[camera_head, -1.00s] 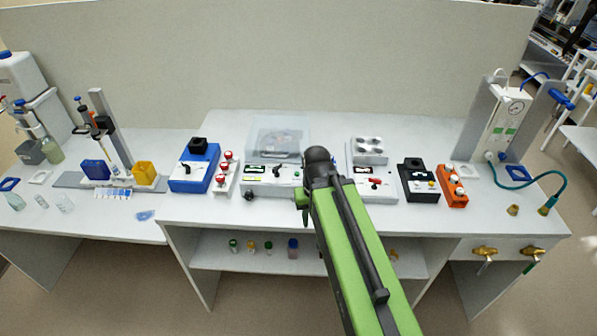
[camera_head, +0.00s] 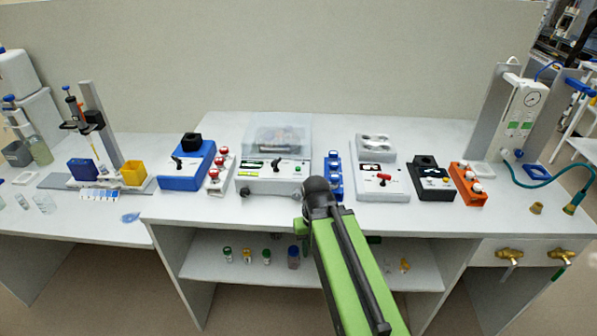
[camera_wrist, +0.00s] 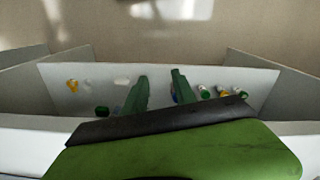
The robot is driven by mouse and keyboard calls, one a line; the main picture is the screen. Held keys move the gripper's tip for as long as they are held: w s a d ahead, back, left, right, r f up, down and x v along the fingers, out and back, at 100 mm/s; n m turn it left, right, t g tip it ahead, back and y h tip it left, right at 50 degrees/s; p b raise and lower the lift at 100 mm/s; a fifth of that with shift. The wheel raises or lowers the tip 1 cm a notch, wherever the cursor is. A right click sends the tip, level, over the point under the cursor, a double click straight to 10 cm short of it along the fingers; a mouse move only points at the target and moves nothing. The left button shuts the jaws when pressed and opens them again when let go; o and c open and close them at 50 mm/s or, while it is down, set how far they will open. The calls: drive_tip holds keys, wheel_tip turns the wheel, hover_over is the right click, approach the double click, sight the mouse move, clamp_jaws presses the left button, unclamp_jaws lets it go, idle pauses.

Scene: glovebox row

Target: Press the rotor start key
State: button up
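The white machine with a clear lid (camera_head: 275,168) stands at the middle of the bench, with a black lever and a small green button on its front panel. I cannot tell which control is the rotor start key. A red-and-white key strip (camera_head: 221,173) stands left of it and a blue key strip (camera_head: 335,176) right of it. My arm's dark joint is in front of the blue strip's lower end. In the wrist view my gripper (camera_wrist: 160,76) has its two green fingers apart with nothing between them, seen against the shelf. The head view hides the fingers behind my arm.
A blue box (camera_head: 187,166), a white box with a red lever (camera_head: 381,184), a black box (camera_head: 431,182) and an orange key strip (camera_head: 468,184) share the bench top. Several small vials stand on the shelf (camera_head: 205,265) below. The bench's front strip is mostly clear.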

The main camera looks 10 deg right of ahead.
drive_tip(key=shift+c, duration=0.2)
clamp_jaws()
drive_tip(key=shift+a, duration=0.1)
idle(1.5)
